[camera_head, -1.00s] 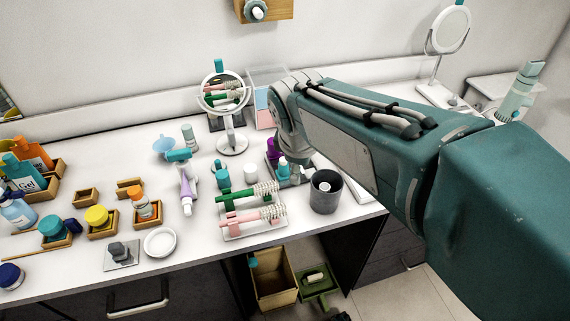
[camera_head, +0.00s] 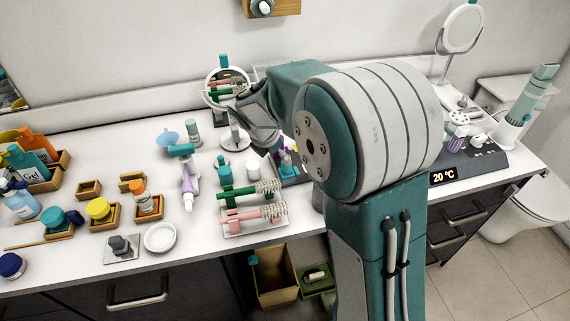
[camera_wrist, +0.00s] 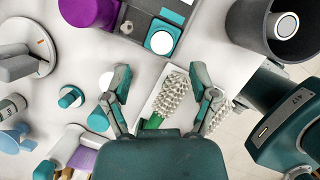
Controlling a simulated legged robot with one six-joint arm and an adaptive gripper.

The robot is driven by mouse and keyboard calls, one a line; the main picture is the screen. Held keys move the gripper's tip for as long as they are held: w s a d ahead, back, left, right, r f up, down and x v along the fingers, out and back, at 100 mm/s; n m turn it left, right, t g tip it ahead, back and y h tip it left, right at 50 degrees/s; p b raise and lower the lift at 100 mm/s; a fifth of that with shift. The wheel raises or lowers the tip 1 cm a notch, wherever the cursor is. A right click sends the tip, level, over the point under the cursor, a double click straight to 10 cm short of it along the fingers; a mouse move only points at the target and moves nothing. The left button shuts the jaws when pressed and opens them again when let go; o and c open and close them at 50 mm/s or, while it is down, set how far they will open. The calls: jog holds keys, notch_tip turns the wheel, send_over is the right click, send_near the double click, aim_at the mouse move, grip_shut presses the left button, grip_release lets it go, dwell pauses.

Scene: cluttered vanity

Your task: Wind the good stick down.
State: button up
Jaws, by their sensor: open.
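I cannot tell for sure which item is the stick. A dark tray (camera_head: 296,180) at the middle of the counter holds upright purple and teal items, partly hidden by my arm. In the wrist view, a purple cylinder (camera_wrist: 90,12) and a teal item with a round white top (camera_wrist: 162,42) stand in it. My gripper (camera_wrist: 161,76) is open and empty, with its fingers spread. It points down over the counter. Beneath and between the fingers shows a green brush with white bristles (camera_wrist: 172,97). The tray is just beyond the fingertips in that view.
A pink brush (camera_head: 245,216) lies beside the green one on a light tray. A dark cup (camera_wrist: 240,25) stands near. A round mirror (camera_head: 236,140) stands behind. Jars and wooden holders fill the left. A grey unit (camera_head: 470,165) reading 20 °C stands right.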

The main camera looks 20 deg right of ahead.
jog(key=x, duration=0.6)
jog(key=shift+d, duration=0.15)
grip_shut()
